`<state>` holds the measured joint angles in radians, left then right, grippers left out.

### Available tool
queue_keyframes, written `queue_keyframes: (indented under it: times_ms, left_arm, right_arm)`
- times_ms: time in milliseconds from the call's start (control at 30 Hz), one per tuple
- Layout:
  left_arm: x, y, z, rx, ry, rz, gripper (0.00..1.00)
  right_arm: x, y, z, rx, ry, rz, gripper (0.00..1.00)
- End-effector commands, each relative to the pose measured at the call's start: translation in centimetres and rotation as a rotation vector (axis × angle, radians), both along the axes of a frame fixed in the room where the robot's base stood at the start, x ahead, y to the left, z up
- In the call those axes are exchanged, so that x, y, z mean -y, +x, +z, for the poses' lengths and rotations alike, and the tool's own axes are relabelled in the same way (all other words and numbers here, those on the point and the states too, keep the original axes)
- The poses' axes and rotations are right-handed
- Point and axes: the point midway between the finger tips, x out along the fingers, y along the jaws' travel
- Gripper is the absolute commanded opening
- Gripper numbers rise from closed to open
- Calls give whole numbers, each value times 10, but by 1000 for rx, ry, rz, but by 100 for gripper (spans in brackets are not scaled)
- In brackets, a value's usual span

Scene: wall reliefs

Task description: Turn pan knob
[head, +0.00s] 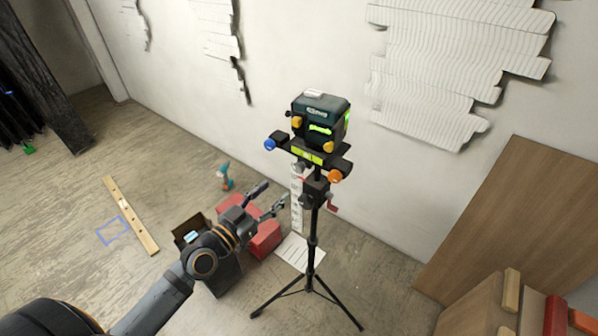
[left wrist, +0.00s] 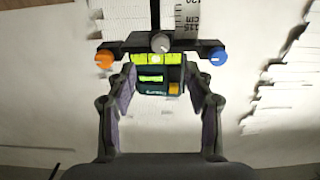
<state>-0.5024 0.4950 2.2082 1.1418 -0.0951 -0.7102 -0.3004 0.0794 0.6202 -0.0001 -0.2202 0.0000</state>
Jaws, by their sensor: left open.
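A dark green levelling device (head: 320,118) with yellow knobs and lit green vials stands on a black tripod (head: 313,245). Its cross bar has a blue knob (head: 269,144) at the left end and an orange knob (head: 335,176) at the right end. No label shows which knob is the pan knob. In the left wrist view the device is upside down, with the orange knob (left wrist: 104,59), a grey knob (left wrist: 161,42) and the blue knob (left wrist: 218,56) along the bar. My left gripper (head: 275,196) is open and empty, left of the tripod head and apart from it.
A red box (head: 262,238) and an open dark box stand on the floor behind my left arm. A wooden level (head: 130,215) and a small teal tool (head: 225,177) lie further left. A wooden board (head: 520,220) leans at the right. Wall reliefs (head: 455,65) hang behind.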

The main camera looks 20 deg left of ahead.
Motion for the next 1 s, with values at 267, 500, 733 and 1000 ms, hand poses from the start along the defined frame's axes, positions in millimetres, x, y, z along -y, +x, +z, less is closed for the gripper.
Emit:
queue_keyframes:
  times_ms: [267, 500, 733, 1000]
  left_arm:
    - [16, 46, 5, 4, -11, 5, 52]
    - [30, 86, 3, 1, -4, 2, 52]
    - [35, 96, 0, -1, -2, 1, 52]
    - [35, 96, 0, 0, -1, 1, 40]
  right_arm:
    - [-7, 0, 6, 0, 9, -3, 0]
    - [0, 0, 19, 0, -1, 0, 0]
    - [3, 0, 20, 0, -4, 2, 0]
    - [3, 0, 20, 0, -4, 1, 0]
